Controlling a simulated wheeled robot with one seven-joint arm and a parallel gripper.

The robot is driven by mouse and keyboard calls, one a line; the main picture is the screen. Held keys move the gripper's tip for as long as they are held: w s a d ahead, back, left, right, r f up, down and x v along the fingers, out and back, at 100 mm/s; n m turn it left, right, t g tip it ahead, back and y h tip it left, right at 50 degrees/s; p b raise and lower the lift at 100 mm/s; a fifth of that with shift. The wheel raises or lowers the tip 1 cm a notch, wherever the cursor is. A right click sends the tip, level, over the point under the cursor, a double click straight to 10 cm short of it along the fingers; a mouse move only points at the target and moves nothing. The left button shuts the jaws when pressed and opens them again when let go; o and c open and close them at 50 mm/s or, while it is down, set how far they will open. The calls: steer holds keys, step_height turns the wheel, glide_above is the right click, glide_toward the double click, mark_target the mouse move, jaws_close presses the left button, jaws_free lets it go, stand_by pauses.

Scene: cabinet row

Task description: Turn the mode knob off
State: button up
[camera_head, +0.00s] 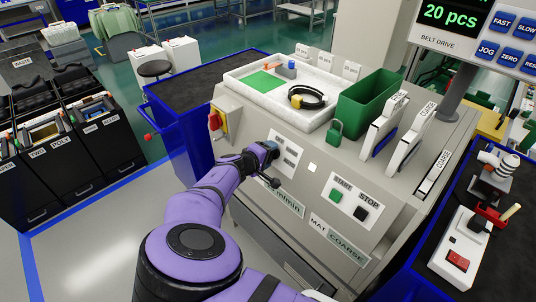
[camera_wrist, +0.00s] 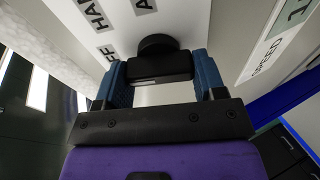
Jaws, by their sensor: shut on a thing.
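The mode knob (camera_wrist: 158,45) is black and round with a bar-shaped grip, on the light grey panel. In the wrist view, labels around it read "HAN…", an "A…" and a partly cut "…FF". My gripper (camera_wrist: 160,75) has its two blue fingers on either side of the knob's bar, shut on it. In the head view my gripper (camera_head: 263,157) is against the front panel of the machine (camera_head: 310,168), left of the START and STOP buttons. The knob is hidden there behind the gripper. The exact pointing of the knob is hard to tell.
A green START button (camera_head: 336,195) and black STOP button (camera_head: 361,213) sit to the right. A red-and-yellow switch (camera_head: 215,121) is on the machine's left side. A white tray (camera_head: 240,82) and green bin (camera_head: 367,107) stand on top. A "SPEED" label (camera_wrist: 268,58) shows in the wrist view.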

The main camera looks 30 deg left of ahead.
steer(key=shift+a+n, duration=0.1)
steer(key=shift+n, duration=0.2)
steer(key=o, duration=0.9)
